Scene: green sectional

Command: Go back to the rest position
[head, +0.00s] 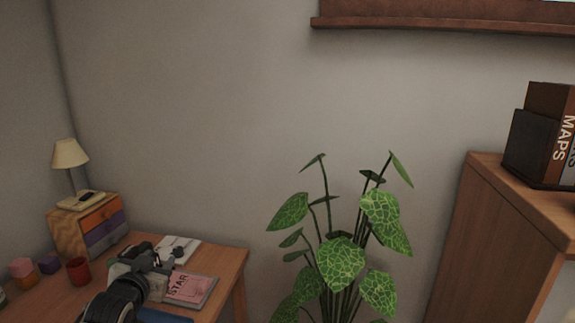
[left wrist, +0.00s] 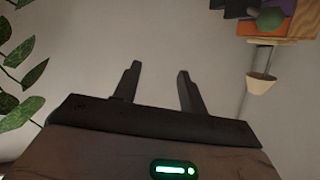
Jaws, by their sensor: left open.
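My left gripper (head: 150,262) shows in the head view at the lower left, over the wooden desk (head: 225,262). In the left wrist view its two dark fingers (left wrist: 157,72) stand apart with nothing between them, in front of bare wall. A magazine marked STAR (head: 192,290) lies on the desk just right of the gripper. My right gripper is in neither view.
A small drawer box (head: 70,235) with a lamp (head: 69,155) stands at the desk's back left. A red cup (head: 78,271) is near the arm. A leafy plant (head: 340,262) stands right of the desk. A wooden cabinet (head: 485,235) bears books (head: 540,140).

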